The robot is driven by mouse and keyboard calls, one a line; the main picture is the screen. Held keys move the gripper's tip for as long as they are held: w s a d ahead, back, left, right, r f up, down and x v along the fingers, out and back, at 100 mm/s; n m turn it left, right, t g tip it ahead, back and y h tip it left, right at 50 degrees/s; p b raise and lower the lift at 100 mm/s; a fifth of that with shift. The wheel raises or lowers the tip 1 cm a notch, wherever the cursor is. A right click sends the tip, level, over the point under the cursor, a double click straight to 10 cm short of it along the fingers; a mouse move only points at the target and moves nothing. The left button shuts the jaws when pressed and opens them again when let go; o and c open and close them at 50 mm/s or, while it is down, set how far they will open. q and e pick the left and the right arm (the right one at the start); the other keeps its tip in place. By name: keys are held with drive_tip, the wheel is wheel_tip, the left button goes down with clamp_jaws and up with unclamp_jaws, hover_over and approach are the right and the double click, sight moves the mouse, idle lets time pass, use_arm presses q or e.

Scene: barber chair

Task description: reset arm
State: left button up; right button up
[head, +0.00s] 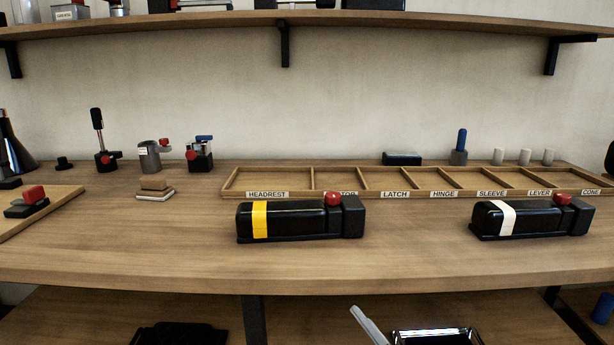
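No gripper clearly shows in the head view, and neither of my arms can be made out for certain. On the workbench (140,245) lie two black units. The one near the middle (285,221) has a yellow band and a red knob. The one at the right (530,219) has a white band and a red knob. Both lie flat, apart from each other, near the bench's front. No barber chair shows here.
A wooden compartment tray (228,184) with labels such as HEADREST, LATCH, HINGE and SLEEVE stands behind the units. Small fixtures, including a black lever device (103,150), stand at the back left. A shelf (200,25) runs above. The front left bench is clear.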

drive_tip(key=s+d+f+m+g+h, duration=0.65)
drive_tip(key=s+d+f+m, duration=0.25)
drive_tip(key=s+f+m, duration=0.4)
use_arm(q)
drive_tip(key=r+p, duration=0.1)
drive_tip(key=p, duration=0.2)
drive_tip(key=r+p, duration=0.1)
drive_tip(key=p, duration=0.2)
drive_tip(key=r+g+p, duration=0.1)
drive_tip(key=r+p, duration=0.1)
drive_tip(key=p, duration=0.1)
drive_tip(key=shift+a, duration=0.35)
use_arm(e)
drive_tip(key=shift+n+g+h, duration=0.25)
drive_tip(key=shift+n+h, duration=0.1)
drive_tip(key=shift+n, duration=0.25)
drive_tip(key=r, duration=0.4)
drive_tip(key=shift+s+d+r, duration=0.15)
drive_tip(key=shift+s+r, duration=0.1)
drive_tip(key=shift+s, duration=0.15)
